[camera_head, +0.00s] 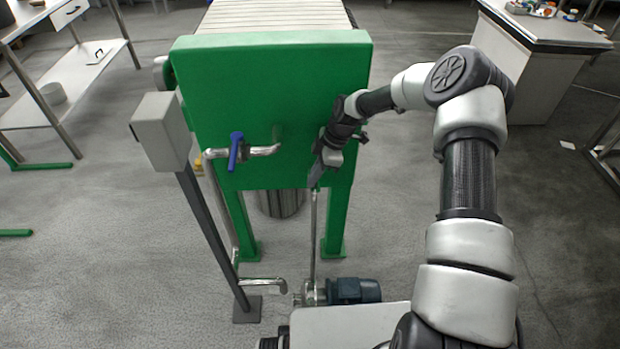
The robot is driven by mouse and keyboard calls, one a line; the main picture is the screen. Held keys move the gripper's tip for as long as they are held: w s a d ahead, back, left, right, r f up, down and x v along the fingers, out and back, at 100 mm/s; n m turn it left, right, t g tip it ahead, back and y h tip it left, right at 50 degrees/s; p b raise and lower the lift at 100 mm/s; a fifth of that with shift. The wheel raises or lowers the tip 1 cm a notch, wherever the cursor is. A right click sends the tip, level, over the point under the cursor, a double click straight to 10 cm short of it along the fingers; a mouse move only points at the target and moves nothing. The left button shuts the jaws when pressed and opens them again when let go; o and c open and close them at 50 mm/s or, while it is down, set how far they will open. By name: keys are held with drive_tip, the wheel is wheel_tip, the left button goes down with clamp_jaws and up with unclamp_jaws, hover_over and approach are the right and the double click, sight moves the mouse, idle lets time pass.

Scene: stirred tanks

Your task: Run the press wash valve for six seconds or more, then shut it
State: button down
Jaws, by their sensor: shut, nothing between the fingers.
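The valve with a blue lever (235,150) sits on a short silver pipe (264,150) at the front of the green press frame (270,90). The lever hangs down, crosswise to the pipe. No stream shows at the pipe's bent right end. My gripper (315,182) is shut and empty. It points down in front of the right part of the green panel, to the right of the valve and a little lower in the picture, clear of the lever. My arm reaches in from the right.
A grey box (160,130) on a slanting-looking post stands left of the valve. Below are a lower pipe (262,283), a thin upright pipe (313,240) and a pump with a blue motor (355,290). Benches stand at both sides.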

drive_tip(key=shift+d, duration=0.25)
drive_tip(key=shift+a, duration=0.1)
